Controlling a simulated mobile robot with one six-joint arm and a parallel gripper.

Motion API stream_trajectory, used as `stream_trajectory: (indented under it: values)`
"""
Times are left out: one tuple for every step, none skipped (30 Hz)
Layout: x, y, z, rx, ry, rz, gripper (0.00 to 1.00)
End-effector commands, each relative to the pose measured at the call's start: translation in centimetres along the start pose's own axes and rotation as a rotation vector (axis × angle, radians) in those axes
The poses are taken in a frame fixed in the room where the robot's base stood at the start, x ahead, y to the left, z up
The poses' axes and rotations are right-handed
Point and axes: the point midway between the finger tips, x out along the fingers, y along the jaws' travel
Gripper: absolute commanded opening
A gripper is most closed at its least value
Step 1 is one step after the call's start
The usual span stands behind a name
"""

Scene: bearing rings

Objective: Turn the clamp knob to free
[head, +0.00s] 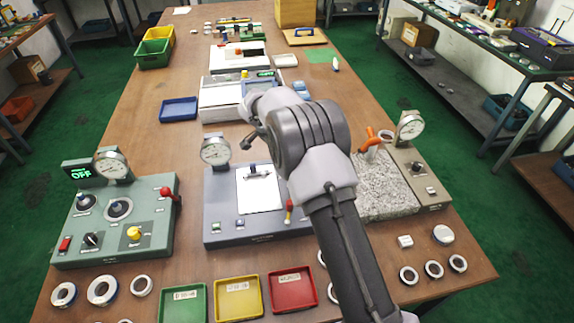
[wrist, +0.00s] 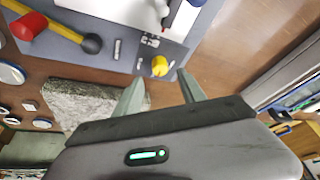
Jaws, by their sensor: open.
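A yellow knob (wrist: 159,66) stands on the blue-grey panel (wrist: 120,48), near its edge in the wrist view. No label on it is legible, so I cannot confirm from print that it is the clamp knob. My gripper (wrist: 161,84) is open, and the knob shows just beyond its fingertips, between them in the picture. I see no contact. In the head view the same blue-grey station (head: 225,228) is in the middle of the table, and my arm hides the yellow knob. A white plate (head: 260,194) lies on the station.
A granite block (head: 385,190) with an orange handle (head: 369,138) stands right of the station. A red-tipped lever (head: 289,208) rises from the station's front. A dial gauge (head: 215,151) stands at its back left. A green panel (head: 118,225) is further left.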

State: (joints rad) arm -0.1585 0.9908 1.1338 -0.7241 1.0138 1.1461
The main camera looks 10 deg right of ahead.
Motion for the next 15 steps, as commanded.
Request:
stream_trajectory:
  values:
    - [1.6,0.1,0.1,0.0,-0.001,0.002,0.48]
    - [2.2,0.0,0.1,0.0,0.0,0.0,0.48]
    - [3.0,0.0,0.1,0.0,0.0,0.0,0.48]
    - [3.4,0.0,0.1,0.0,0.0,0.0,0.48]
    - [3.8,0.0,0.1,0.0,0.0,0.0,0.48]
    - [4.3,0.0,0.1,0.0,-0.001,0.0,0.48]
    - [4.5,0.0,0.1,0.0,0.0,0.0,0.48]
    - [4.8,0.0,0.0,0.0,0.0,-0.001,0.48]
    - [5.0,0.0,0.0,0.0,0.0,-0.001,0.48]
    - [5.1,0.0,0.0,0.0,0.0,-0.001,0.48]
    - [5.2,0.0,0.0,0.0,0.0,-0.001,0.48]
    - [5.2,0.0,0.0,0.0,0.0,-0.002,0.48]
    - [5.3,0.0,0.0,0.0,0.0,-0.002,0.48]
    - [5.3,0.0,0.0,0.0,0.0,-0.002,0.48]
    - [5.3,0.0,0.0,0.0,0.0,-0.002,0.48]
